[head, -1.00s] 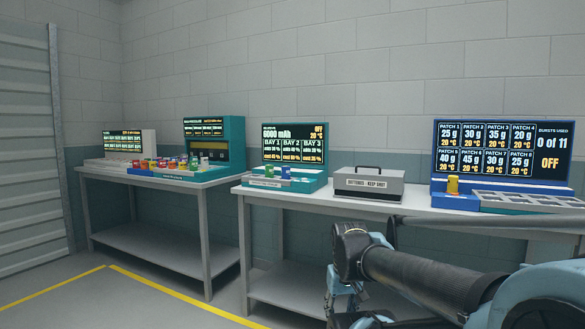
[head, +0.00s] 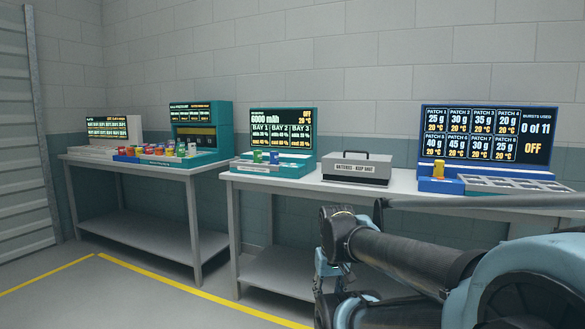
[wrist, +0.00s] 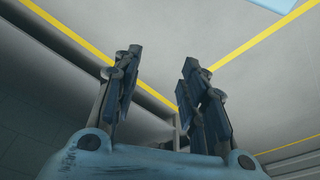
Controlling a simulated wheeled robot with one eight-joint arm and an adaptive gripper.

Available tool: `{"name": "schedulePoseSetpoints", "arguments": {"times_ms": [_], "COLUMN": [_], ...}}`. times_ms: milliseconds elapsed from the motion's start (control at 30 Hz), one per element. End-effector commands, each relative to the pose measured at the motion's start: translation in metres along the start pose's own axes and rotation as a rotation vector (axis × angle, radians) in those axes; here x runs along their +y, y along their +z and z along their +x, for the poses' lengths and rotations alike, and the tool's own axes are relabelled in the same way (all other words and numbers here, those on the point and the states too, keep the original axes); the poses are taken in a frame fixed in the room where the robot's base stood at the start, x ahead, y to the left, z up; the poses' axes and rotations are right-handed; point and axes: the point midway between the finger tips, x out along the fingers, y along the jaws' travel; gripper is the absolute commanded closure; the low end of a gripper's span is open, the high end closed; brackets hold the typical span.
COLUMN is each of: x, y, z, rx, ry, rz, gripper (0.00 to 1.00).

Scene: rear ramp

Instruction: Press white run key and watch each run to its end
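I cannot make out a white run key in any view. A white console with a dark screen (head: 106,128) stands at the far left in the head view. A teal machine (head: 200,126) with a small screen is beside it. A teal bay station (head: 282,136) reads 6000 mAh and OFF. A blue patch station (head: 484,135) at the right reads 0 of 11 bursts used and OFF, with a yellow piece (head: 438,170) at its front left. My gripper (wrist: 158,72) is open and empty in the wrist view, above the floor; its fingers are apart.
A left bench (head: 182,171) holds a blue tray of several coloured canisters (head: 160,151). A right bench (head: 310,187) carries a grey case labelled BATTERIES - KEEP SHUT (head: 357,168). Yellow floor lines (head: 190,287) run in front; the floor at left is clear.

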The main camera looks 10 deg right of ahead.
Motion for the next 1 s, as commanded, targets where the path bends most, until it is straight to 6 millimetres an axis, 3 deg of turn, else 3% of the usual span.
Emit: {"name": "schedulePoseSetpoints", "arguments": {"times_ms": [33, 133, 167, 1000], "x": [0.0000, 0.0000, 0.0000, 0.0000], "y": [0.0000, 0.0000, 0.0000, 0.0000], "z": [0.0000, 0.0000, 0.0000, 0.0000], "rx": [0.000, 0.000, 0.000, 0.000], "ry": [0.000, 0.000, 0.000, 0.000], "rz": [0.000, 0.000, 0.000, 0.000], "gripper": [0.76, 0.98, 1.00, 1.00]}}
